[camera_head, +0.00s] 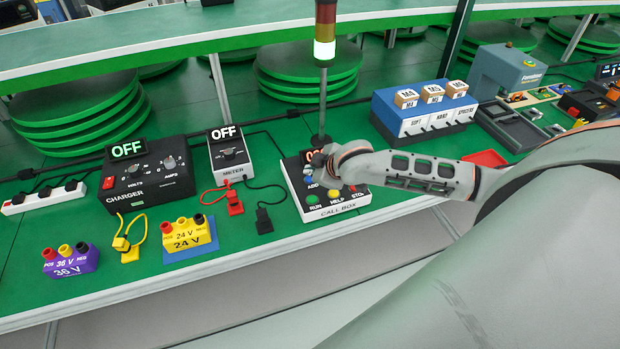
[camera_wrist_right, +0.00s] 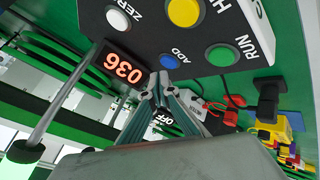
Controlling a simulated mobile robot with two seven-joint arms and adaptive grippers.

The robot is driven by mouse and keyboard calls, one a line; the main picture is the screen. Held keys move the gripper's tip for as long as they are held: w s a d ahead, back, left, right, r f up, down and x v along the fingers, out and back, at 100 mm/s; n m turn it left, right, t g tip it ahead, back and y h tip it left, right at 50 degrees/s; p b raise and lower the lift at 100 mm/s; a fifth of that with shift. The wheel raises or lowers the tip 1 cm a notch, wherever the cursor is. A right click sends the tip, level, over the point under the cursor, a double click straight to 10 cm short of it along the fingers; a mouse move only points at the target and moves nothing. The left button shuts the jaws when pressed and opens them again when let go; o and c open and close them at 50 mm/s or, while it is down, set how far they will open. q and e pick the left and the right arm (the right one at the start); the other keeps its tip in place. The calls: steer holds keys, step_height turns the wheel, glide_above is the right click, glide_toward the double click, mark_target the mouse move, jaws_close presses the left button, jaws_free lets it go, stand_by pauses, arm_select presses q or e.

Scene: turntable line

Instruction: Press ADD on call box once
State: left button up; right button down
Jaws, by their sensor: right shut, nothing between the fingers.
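The call box (camera_head: 338,208), black and white, stands on the green bench in the head view. Its labelled buttons include a green RUN, a yellow HELP and a blue ADD. My right gripper (camera_head: 319,170) is over the box's back left part and hides part of its display. In the right wrist view the blue ADD button (camera_wrist_right: 168,62) shows just beyond the closed fingertips of my right gripper (camera_wrist_right: 160,84). The fingers hold nothing. I cannot tell whether the tips touch the button. The box's display (camera_wrist_right: 123,66) shows orange digits, apparently 036. My left gripper is out of view.
A meter (camera_head: 231,157) and a charger (camera_head: 148,180), both showing OFF, stand left of the box. A signal tower (camera_head: 324,50) with its lowest segment lit rises behind it. A blue bin rack (camera_head: 424,109) stands to the right. Battery packs (camera_head: 190,235) sit near the front edge.

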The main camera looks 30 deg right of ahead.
steer(key=shift+f, duration=0.15)
stand_by(1.0)
steer(key=shift+f+p, duration=0.25)
steer(key=shift+p, duration=0.1)
steer(key=shift+f, duration=0.4)
stand_by(0.8)
steer(key=shift+r, duration=0.85)
steer(key=shift+r, duration=2.5)
